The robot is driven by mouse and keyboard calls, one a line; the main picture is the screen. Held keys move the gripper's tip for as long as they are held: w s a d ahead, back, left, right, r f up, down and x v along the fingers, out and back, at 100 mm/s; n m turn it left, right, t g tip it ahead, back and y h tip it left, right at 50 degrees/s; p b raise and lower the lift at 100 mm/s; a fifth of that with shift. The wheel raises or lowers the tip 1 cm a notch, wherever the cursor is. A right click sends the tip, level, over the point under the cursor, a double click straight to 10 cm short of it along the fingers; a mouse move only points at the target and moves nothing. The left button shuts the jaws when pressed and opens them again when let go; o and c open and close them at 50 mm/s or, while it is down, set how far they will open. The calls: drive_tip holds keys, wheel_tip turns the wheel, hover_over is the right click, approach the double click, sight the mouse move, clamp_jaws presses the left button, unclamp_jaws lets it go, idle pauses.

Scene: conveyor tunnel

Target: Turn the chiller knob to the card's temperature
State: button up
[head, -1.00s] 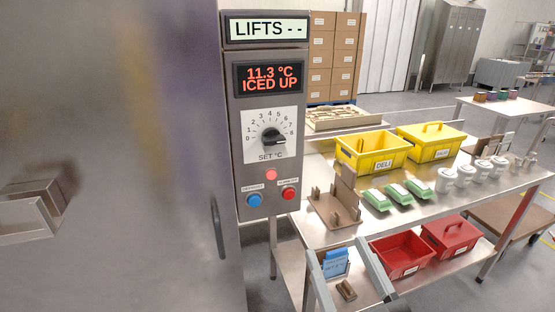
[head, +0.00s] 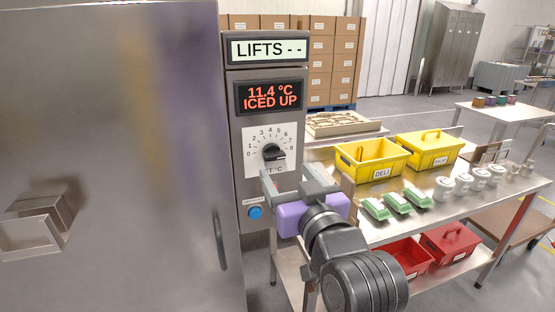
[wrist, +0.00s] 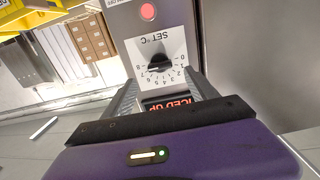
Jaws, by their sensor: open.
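The chiller knob (head: 273,153) is a black dial on a white scale plate numbered 0 to 8. Its bar seems turned toward the high end near 8, but I cannot read it exactly. The display (head: 270,97) above shows 11.4 °C and ICED UP. My gripper (head: 286,178) is open and empty, in front of the panel just below the knob. In the wrist view the picture is upside down, and the knob (wrist: 160,63) shows ahead of and between the fingers, apparently not touched. The card is not visible now.
A blue button (head: 255,212) sits low on the panel; my gripper covers the red one. The LIFTS screen (head: 267,49) reads two dashes. The steel door (head: 110,150) stands left. Right is a table with yellow bins (head: 370,160), green packs (head: 398,202) and white tubs.

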sight(276, 158)
drive_tip(key=p+x, duration=0.1)
drive_tip(key=x, duration=0.5)
drive_tip(key=shift+w+a, duration=0.1)
drive_tip(key=shift+w, duration=0.2)
drive_tip(key=shift+c, duration=0.2)
drive_tip(key=c, duration=1.3)
